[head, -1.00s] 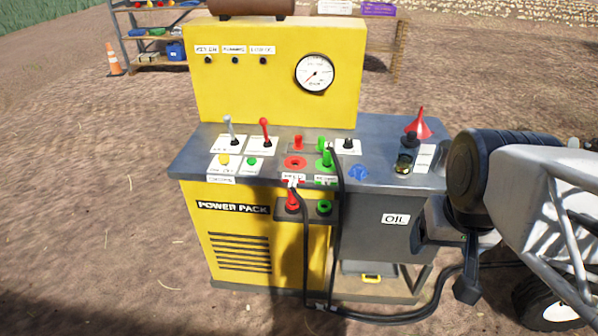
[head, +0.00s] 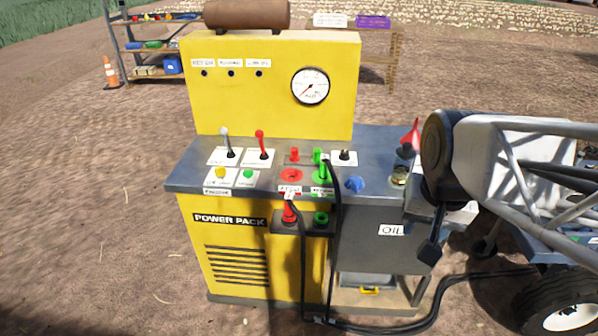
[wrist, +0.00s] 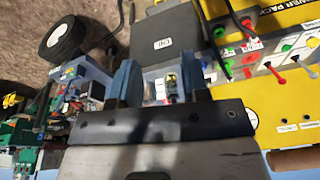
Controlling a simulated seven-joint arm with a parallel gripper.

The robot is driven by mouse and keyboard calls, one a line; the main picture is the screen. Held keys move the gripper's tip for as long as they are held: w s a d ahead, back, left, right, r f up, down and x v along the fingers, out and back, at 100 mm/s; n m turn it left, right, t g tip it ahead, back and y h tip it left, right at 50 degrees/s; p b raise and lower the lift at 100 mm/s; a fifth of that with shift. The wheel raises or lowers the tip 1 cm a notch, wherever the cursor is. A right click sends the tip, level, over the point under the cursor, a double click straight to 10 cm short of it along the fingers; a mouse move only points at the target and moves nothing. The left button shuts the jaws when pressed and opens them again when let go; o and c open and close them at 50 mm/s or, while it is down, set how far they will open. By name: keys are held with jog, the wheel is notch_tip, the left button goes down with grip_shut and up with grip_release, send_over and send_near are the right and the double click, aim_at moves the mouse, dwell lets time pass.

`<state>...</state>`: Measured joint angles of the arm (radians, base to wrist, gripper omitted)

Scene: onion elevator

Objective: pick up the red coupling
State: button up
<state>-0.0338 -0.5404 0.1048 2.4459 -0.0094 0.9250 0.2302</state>
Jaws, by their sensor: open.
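The red coupling (head: 289,213) with a black hose sits in a dark holder on the yellow front of the power pack, beside a green port (head: 321,218). It seems to show in the wrist view (wrist: 246,22) at upper right, small and upside down. My gripper (wrist: 163,72) is open and empty, its two blue-grey fingers apart in the wrist view.
A green coupling (head: 322,174) with a second hose stands on the grey top, near a red ring socket (head: 292,175). Levers (head: 260,145), buttons and a blue knob (head: 355,184) crowd the top. Black hoses (head: 400,325) run along the ground. A red funnel (head: 411,137) is near my arm.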

jog(key=w+a+f+m, duration=0.1)
jog(key=w+a+m, duration=0.35)
jog(key=w, duration=0.75)
jog(key=m+g, duration=0.2)
jog(key=m, duration=0.9)
send_over(289, 196)
jog(key=f, duration=2.1)
jog(key=shift+s+d, duration=0.15)
jog(key=shift+d, duration=0.15)
jog(key=shift+a+f, duration=0.25)
jog(key=shift+f, duration=0.15)
jog(key=shift+f, duration=1.25)
